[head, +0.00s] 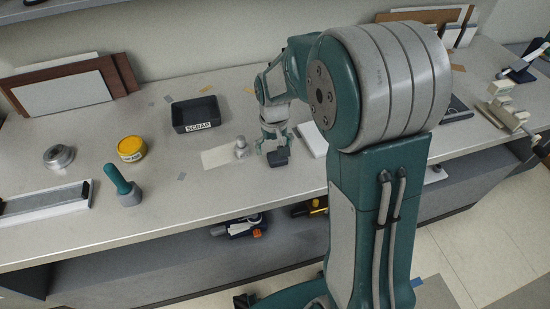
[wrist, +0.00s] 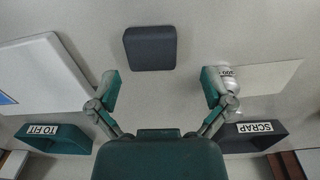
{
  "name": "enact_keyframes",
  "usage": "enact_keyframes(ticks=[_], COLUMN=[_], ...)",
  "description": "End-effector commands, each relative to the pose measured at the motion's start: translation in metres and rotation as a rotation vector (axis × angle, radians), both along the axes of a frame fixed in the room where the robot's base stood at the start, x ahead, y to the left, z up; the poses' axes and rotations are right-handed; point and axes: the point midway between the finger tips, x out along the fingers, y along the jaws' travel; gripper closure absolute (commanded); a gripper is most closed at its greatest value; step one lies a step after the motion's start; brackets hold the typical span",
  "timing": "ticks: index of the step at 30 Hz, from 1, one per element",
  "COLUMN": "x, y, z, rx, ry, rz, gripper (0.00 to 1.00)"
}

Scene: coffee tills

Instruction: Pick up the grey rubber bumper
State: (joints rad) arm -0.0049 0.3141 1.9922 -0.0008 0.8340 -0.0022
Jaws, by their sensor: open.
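The grey rubber bumper (wrist: 150,48) is a dark grey rounded square block on the light worktop, in the upper middle of the wrist view. In the head view the bumper (head: 279,157) shows as a small dark block right at my gripper's tip. My gripper (wrist: 161,84) is open and empty, its two green fingers spread wide. The bumper lies beyond the fingertips in the wrist view and is not between them. In the head view my gripper (head: 273,142) points down over the counter; its height above the bumper is hard to tell.
A metal weight (wrist: 229,78) stands on a pale card (wrist: 272,76) close to one finger. A white slab (wrist: 42,75) lies on the other side. A SCRAP tray (wrist: 253,137) and a TO FIT tray (wrist: 53,139) flank my gripper. A yellow tin (head: 131,148) stands left.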

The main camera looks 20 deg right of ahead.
Motion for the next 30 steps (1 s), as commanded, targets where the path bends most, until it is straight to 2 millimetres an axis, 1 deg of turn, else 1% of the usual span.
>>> enact_keyframes(ticks=[1, 3, 6, 9, 14, 15, 17, 18, 19, 20, 30], x=[-0.003, -0.003, -0.003, -0.003, -0.003, -0.003, -0.003, -0.003, -0.003, -0.002, -0.003], y=[-0.002, -0.004, -0.005, -0.005, -0.003, -0.003, -0.003, -0.003, -0.003, -0.003, -0.003], z=[-0.01, -0.02, -0.031, -0.036, -0.036, -0.036, -0.035, -0.035, -0.035, -0.035, -0.036], rx=[0.0, 0.001, 0.003, 0.003, 0.0, 0.0, 0.0, 0.0, 0.0, 0.0, 0.001], ry=[0.007, 0.006, 0.004, 0.002, 0.001, 0.001, 0.001, 0.001, 0.001, 0.001, 0.004], rz=[-0.002, -0.002, -0.002, -0.002, -0.001, -0.001, -0.001, -0.001, -0.001, -0.001, -0.001], gripper=[0.0, 0.0, 0.0, 0.0, 0.0, 0.05, 0.31, 0.49, 0.62, 0.73, 0.74])
